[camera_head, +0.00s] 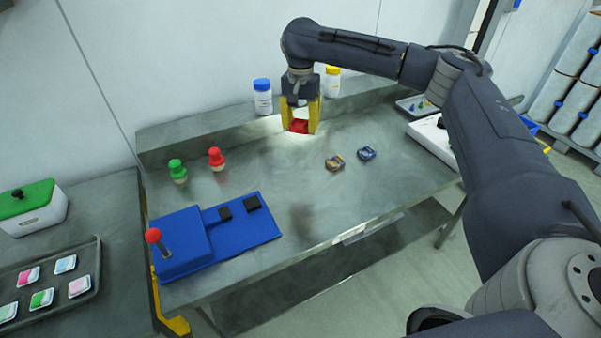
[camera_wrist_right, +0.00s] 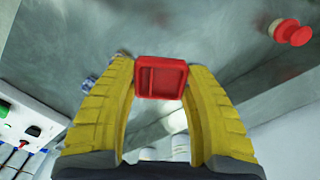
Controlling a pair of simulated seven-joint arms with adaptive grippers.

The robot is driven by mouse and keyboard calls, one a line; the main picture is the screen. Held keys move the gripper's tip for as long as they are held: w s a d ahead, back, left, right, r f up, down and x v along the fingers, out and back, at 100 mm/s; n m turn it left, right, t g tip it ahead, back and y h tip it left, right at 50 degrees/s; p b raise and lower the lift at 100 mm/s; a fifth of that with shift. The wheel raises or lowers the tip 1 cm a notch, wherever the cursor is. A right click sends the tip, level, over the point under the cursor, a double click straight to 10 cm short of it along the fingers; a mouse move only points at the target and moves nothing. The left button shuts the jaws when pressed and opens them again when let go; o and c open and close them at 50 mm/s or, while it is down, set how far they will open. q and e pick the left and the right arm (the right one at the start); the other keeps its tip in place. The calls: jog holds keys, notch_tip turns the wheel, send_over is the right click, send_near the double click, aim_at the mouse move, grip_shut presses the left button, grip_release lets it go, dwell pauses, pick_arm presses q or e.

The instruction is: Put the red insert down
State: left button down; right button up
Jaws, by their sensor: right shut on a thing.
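The red insert (camera_head: 298,126) is a small red square piece with a recessed face. My right gripper (camera_head: 300,128) is shut on it, with a yellow finger on each side, near the back of the metal table (camera_head: 270,178). In the right wrist view the insert (camera_wrist_right: 161,77) sits between the yellow fingertips of the right gripper (camera_wrist_right: 160,82). It appears held above the table surface; the exact gap is hard to tell. My left gripper is not in view.
Blue-capped (camera_head: 262,97) and yellow-capped (camera_head: 332,82) bottles stand behind the gripper. Green (camera_head: 177,170) and red (camera_head: 216,158) knobbed pieces stand left. Two small patterned pieces (camera_head: 335,162) (camera_head: 366,153) lie right. A blue fixture (camera_head: 185,243) occupies the front left. The table's middle is clear.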

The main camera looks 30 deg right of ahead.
aim_at(300, 175)
notch_tip(300, 175, down, 18)
jog(key=shift+f, duration=0.15)
dwell(0.6)
jog(key=shift+f, duration=0.15)
jog(key=o, duration=1.2)
notch_tip(300, 175, up, 12)
jog(key=shift+r, duration=0.2)
jog(key=shift+f, duration=0.1)
